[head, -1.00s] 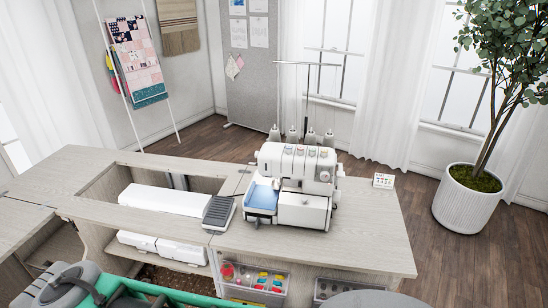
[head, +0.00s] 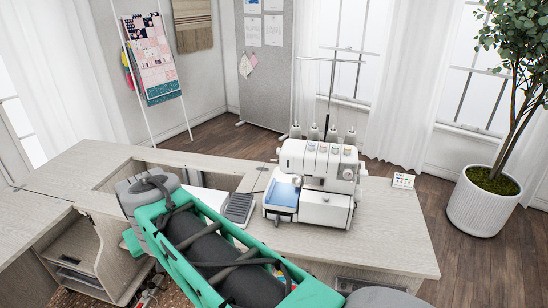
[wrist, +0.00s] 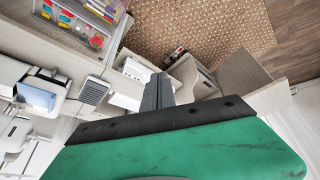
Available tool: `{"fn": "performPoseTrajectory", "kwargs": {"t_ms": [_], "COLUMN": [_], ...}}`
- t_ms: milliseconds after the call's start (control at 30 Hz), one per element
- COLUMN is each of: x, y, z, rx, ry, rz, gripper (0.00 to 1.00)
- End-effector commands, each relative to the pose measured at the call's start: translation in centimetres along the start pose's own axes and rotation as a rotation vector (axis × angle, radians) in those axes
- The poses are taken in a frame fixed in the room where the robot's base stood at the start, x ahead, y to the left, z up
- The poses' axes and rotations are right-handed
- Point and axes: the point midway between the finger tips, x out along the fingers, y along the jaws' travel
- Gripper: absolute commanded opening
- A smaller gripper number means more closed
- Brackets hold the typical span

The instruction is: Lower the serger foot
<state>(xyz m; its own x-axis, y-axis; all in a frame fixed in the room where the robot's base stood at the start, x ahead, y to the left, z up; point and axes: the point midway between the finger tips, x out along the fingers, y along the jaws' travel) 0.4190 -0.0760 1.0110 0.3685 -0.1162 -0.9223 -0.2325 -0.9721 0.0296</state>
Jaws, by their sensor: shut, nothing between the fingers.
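The white serger (head: 318,160) stands upright on the cabinet top, right of centre in the head view, with a blue panel (head: 282,193) at its left front. It also shows sideways at the left edge of the wrist view (wrist: 18,72). The serger foot is too small to make out in either view. My gripper (wrist: 158,88) shows in the wrist view as two dark fingers, shut and empty. It is well apart from the serger, which lies to its left there. In the head view I cannot make out the fingers.
A grey ribbed pedal (head: 239,208) lies left of the serger. The pale cabinet top (head: 385,240) is bare right of the serger, apart from a small card (head: 403,181). Thread cones (head: 314,132) and a tall thread stand (head: 331,85) rise behind it. A potted plant (head: 484,205) stands far right.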

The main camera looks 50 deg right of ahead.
Motion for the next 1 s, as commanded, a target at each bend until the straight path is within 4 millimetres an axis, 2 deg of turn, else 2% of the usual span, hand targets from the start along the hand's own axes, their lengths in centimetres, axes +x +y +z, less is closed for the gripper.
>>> {"fn": "performPoseTrajectory", "kwargs": {"t_ms": [33,67,100,167,200,300,400,467,533,833,1000], "x": [0.8,0.8,0.5,-0.2,-0.7,-2.3,-3.8,-4.4,-4.8,-4.9,-3.5], "y": [4.0,6.8,11.0,17.7,22.1,31.6,37.8,39.8,40.8,40.8,41.7], "z": [-3.6,-5.9,-8.7,-11.9,-13.3,-14.9,-14.9,-14.8,-14.7,-14.8,-15.0], "rx": [0.107,0.174,0.264,0.395,0.474,0.638,0.741,0.774,0.791,0.790,0.788], "ry": [0.042,0.072,0.113,0.173,0.210,0.286,0.336,0.353,0.363,0.364,0.361], "rz": [0.056,0.094,0.146,0.226,0.278,0.391,0.468,0.493,0.506,0.506,0.505], "gripper": [0.00,0.00,0.00,0.00,0.00,0.00,0.00,0.00,0.00,0.00,0.00]}}
